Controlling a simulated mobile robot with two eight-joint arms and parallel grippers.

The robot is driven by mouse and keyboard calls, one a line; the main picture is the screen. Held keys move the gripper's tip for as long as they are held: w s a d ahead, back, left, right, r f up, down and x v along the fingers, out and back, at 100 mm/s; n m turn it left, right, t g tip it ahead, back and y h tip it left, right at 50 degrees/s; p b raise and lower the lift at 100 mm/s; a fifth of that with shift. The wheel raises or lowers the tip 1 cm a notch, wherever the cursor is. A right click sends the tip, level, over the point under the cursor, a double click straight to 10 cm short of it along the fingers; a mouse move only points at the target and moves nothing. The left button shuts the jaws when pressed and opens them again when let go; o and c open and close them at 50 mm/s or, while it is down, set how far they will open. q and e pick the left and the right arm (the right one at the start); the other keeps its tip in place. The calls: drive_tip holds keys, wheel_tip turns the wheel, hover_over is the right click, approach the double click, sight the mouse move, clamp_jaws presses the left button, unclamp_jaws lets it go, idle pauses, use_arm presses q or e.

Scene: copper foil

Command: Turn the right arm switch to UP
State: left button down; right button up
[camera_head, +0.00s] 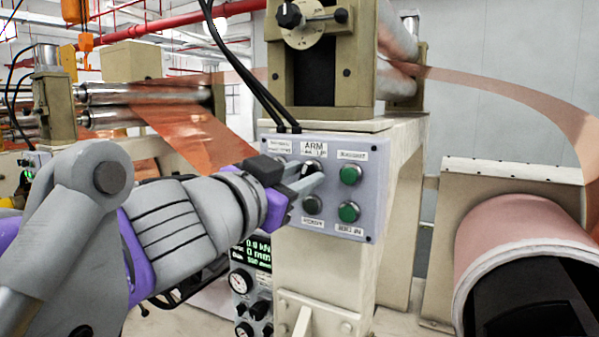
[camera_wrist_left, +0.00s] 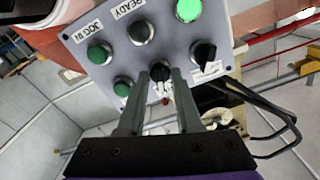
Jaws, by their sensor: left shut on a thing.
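The arm switch is a black knob (camera_head: 312,168) under a label reading ARM on a grey control panel (camera_head: 331,192). My left gripper (camera_head: 306,180) reaches in from the left with its fingers at this knob. In the left wrist view the knob (camera_wrist_left: 160,72) sits between the two fingertips, and the gripper is shut on it. The fingers partly hide the knob in the head view, so I cannot tell its exact setting. My right gripper is not in view.
Two green buttons (camera_head: 350,174) are right of the switch, and a dark READY button (camera_head: 312,205) is below it. The left wrist view shows a lit green button (camera_wrist_left: 188,10) and another black selector knob (camera_wrist_left: 203,53). Black cables hang above the panel. A copper roll (camera_head: 515,235) stands at right.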

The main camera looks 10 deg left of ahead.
use_arm(q)
drive_tip(key=shift+m, duration=1)
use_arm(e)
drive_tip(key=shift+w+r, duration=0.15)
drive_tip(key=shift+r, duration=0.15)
use_arm(q)
drive_tip(key=c, duration=0.9)
unclamp_jaws()
drive_tip(key=shift+c, duration=0.2)
drive_tip(key=shift+s+a, duration=0.15)
drive_tip(key=shift+s, duration=0.1)
drive_tip(key=b+v, duration=0.2)
drive_tip(key=v, duration=0.8)
drive_tip(key=shift+s, duration=0.2)
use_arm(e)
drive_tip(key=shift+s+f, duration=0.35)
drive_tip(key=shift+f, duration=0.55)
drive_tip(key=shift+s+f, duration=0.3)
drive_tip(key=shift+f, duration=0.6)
